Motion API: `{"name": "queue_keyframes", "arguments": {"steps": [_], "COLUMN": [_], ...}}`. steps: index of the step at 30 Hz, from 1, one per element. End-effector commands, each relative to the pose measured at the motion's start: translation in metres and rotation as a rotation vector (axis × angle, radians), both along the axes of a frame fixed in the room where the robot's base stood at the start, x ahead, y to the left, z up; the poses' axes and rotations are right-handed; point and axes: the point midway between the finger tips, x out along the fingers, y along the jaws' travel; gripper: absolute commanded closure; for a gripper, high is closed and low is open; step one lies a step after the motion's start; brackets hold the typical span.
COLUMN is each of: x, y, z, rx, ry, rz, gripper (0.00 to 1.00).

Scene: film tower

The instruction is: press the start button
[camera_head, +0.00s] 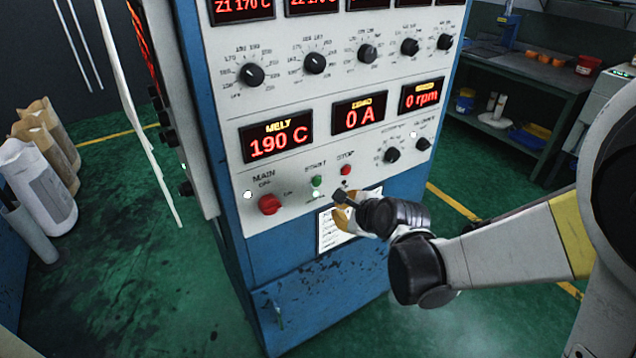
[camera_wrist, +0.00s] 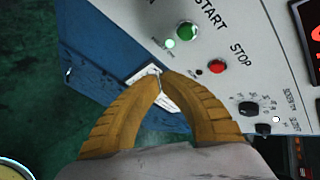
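The green start button (camera_head: 316,181) sits on the white front panel of the blue cabinet, under the label START. It also shows in the wrist view (camera_wrist: 187,31), near the top. My gripper (camera_wrist: 161,76) has its two ochre fingers touching at the tips, with nothing seen between them. In the wrist view the tips lie below and a little left of the start button, apart from it in the picture. In the head view my gripper (camera_head: 342,218) is below and right of the button, partly hidden by my wrist.
The red stop button (camera_head: 345,170) is just right of start. A lit lamp (camera_head: 316,193) is below start. The red main knob (camera_head: 269,204) is to the left. A workbench (camera_head: 525,72) stands at the back right. Paper-like sacks (camera_head: 40,190) stand at the left. Green floor is open between.

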Motion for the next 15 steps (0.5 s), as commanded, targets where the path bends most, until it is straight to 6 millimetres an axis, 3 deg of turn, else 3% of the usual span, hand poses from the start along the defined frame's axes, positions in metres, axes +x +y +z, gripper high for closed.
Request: {"name": "queue_keyframes", "arguments": {"steps": [9, 15], "x": [0.037, 0.052], "y": [0.026, 0.036], "z": [0.0, 0.0], "rx": [-0.002, -0.001], "ry": [0.0, 0.001], "rz": [0.002, 0.001], "gripper": [1.0, 1.0]}}
